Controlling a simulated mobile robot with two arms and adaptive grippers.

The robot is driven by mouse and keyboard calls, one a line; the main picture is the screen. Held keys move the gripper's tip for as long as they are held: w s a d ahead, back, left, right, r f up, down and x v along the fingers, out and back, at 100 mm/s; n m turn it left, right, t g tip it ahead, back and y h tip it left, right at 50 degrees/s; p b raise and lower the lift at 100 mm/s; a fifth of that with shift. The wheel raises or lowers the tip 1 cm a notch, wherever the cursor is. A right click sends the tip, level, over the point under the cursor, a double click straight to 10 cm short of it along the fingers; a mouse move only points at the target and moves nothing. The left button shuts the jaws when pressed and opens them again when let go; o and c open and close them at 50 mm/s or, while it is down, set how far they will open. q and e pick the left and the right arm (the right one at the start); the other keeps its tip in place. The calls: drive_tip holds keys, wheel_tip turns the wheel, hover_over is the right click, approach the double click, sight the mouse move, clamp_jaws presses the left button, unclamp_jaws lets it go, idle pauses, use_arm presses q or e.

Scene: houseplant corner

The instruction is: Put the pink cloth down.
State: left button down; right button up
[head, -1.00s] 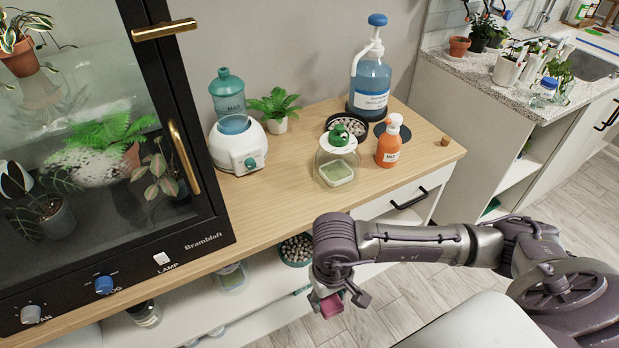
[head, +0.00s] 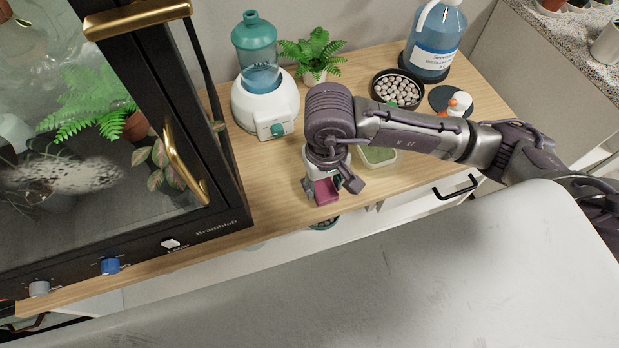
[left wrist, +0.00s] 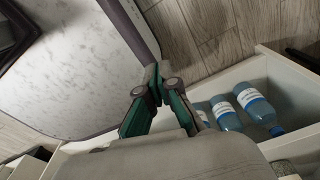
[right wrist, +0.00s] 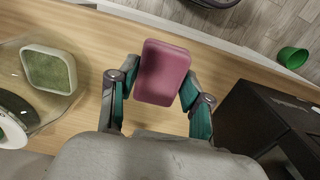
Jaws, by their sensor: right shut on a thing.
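The pink cloth (head: 326,191) is a small folded block in my right gripper (head: 333,188). In the right wrist view the cloth (right wrist: 162,72) sits between the two fingers of that gripper (right wrist: 160,82). It is over the front part of the wooden top (head: 278,205), right of the dark glass cabinet (head: 228,190). I cannot tell whether it touches the wood. My left gripper (left wrist: 155,86) shows only in the left wrist view, fingertips together with nothing between them, near an open drawer.
Behind the gripper stand a white-and-teal humidifier (head: 265,105) and a fern (head: 311,50). A glass container with a green pad (head: 378,156) is close on its right. A pebble dish (head: 398,90) and a blue pump bottle (head: 433,42) stand further back. Bare wood lies left of the gripper.

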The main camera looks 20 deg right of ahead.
drive_tip(key=w, duration=0.1)
drive_tip(key=w+a+f, duration=0.1)
drive_tip(key=w, duration=0.1)
drive_tip(key=shift+w+a+f, duration=0.15)
drive_tip(key=shift+f, duration=0.25)
drive_tip(key=shift+w+a+f+p, duration=0.15)
drive_tip(key=shift+w+f+p, duration=0.15)
drive_tip(key=shift+w+f, duration=0.15)
wheel_tip(320, 180, down, 3)
drive_tip(key=shift+f+p, duration=0.2)
drive_tip(key=shift+p, duration=0.25)
drive_tip(key=shift+f, duration=0.4)
drive_tip(key=o, duration=1.1)
use_arm(q)
drive_tip(key=shift+w+d+r, duration=0.25)
drive_tip(key=shift+w+r, duration=0.45)
drive_tip(key=shift+w, duration=0.25)
